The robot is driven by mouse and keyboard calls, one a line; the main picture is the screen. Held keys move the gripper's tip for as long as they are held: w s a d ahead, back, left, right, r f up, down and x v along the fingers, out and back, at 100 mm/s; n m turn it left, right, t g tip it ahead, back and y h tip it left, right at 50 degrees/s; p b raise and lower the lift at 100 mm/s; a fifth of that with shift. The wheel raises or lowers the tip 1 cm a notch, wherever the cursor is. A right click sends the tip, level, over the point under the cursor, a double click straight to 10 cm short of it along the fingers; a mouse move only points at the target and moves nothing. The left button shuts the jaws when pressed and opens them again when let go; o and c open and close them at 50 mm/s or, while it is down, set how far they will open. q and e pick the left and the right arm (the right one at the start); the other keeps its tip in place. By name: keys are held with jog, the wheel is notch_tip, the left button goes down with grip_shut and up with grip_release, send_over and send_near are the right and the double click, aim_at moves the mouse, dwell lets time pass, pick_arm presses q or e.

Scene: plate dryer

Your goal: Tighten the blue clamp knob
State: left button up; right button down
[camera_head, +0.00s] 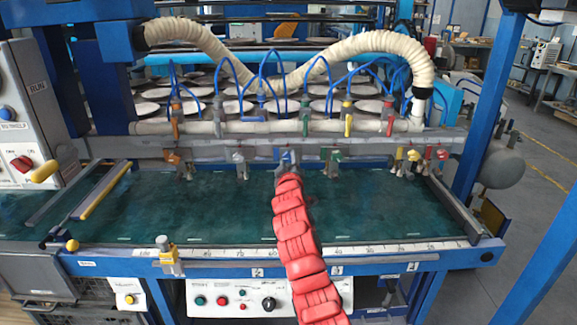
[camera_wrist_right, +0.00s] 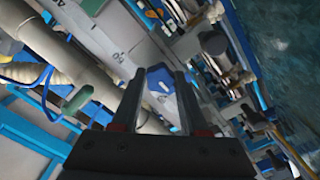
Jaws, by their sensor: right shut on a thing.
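The blue clamp knob (camera_head: 283,156) is on the lower grey rail of the machine, near the middle in the head view. My red right arm reaches up to it from the bottom, and my right gripper (camera_head: 287,172) is at the knob, hiding part of it. In the right wrist view the blue knob (camera_wrist_right: 160,79) sits between the tips of the two dark fingers of my right gripper (camera_wrist_right: 160,74), which is shut on it. My left gripper is in neither view.
Similar clamps line the same rail, with an orange knob (camera_head: 173,156) to the left and a green knob (camera_head: 330,154) close to the right. Red and yellow ones stand further right. Above is a white pipe with coloured valves and blue hoses. The green bed (camera_head: 200,215) below is clear.

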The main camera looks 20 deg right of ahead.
jog(key=shift+f, duration=0.15)
jog(key=shift+c, duration=2.1)
grip_release()
jog(key=shift+s, duration=0.1)
jog(key=b+v, duration=0.2)
jog(key=v, duration=1.5)
jog(key=shift+s, duration=0.1)
